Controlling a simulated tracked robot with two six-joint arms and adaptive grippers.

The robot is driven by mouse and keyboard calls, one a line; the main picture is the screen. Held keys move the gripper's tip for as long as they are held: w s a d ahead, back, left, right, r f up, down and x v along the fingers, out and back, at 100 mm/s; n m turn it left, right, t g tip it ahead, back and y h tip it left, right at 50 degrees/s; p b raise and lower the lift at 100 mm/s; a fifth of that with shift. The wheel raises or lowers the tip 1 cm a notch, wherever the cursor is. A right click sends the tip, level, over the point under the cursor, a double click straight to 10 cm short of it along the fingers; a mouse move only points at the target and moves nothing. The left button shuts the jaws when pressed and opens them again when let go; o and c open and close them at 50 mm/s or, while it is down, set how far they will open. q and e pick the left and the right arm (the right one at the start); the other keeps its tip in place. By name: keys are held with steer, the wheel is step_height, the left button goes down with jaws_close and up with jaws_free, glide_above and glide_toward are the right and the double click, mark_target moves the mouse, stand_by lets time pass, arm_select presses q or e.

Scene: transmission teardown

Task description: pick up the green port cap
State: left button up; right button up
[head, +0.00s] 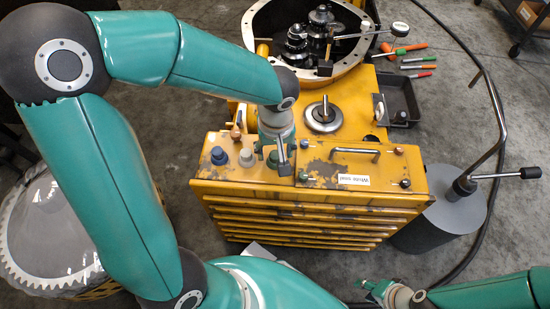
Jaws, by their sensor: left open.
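The green port cap (272,159) stands on the left part of the yellow housing's top, at the right end of a row beside a grey cap (247,158) and a blue cap (219,156). My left gripper (277,143) points down just above and behind the green cap. It is open, and I see no grip on the cap; whether a finger touches it is hard to tell. My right gripper (372,289) is low at the bottom edge, away from the housing, and its finger opening is unclear.
A hinged panel with a bar handle (355,151) lies right of the caps. A round silver knob (323,115) stands behind. Farther back are the open gear housing (262,43), a dark tray (397,98) and several screwdrivers (418,67). A grey cylinder (437,222) stands at right.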

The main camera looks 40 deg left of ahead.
arm_select(q)
steer(key=shift+f, duration=0.65)
steer(key=shift+r, duration=0.1)
steer(key=shift+c, duration=0.2)
jaws_close()
step_height(320, 180, up, 24)
steer(key=p, duration=1.1)
steer(key=shift+w, duration=0.1)
